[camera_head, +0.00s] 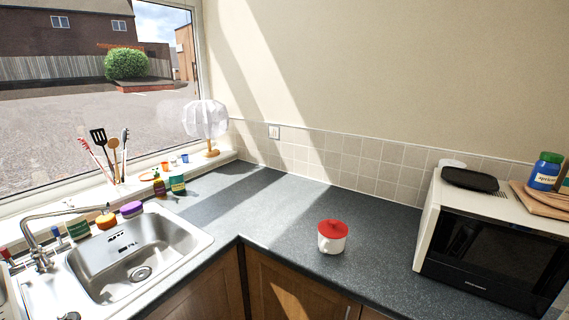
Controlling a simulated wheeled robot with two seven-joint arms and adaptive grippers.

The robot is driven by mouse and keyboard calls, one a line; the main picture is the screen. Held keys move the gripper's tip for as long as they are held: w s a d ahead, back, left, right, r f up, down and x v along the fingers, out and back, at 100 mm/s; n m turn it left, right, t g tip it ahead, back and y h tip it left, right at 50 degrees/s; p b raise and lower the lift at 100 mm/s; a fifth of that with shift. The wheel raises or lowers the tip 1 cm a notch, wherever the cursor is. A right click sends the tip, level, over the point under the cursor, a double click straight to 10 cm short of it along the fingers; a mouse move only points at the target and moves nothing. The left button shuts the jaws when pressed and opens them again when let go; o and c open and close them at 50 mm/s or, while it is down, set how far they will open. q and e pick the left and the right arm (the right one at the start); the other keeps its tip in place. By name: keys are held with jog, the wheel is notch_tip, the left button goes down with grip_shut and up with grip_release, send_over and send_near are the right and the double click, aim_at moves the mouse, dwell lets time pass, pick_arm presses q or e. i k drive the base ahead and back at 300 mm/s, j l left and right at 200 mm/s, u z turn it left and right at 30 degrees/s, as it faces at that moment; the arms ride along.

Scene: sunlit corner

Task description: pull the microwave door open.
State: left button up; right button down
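The microwave (428,219) stands on the dark worktop at the right of the head view. It has a cream body and a black glass front, and its door (495,258) looks shut. The lower right part of the microwave runs close to the picture's edge, and I cannot make out a handle clearly. Neither of my grippers is in view.
A white pot with a red lid (332,237) stands on the worktop left of the microwave. A black dish (470,180), a wooden board (540,200) and a blue jar (545,172) are on the microwave's top. A sink (185,243) is at the left. The worktop (375,240) between pot and microwave is clear.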

aim_at(525, 269)
jog(key=z, duration=1.55)
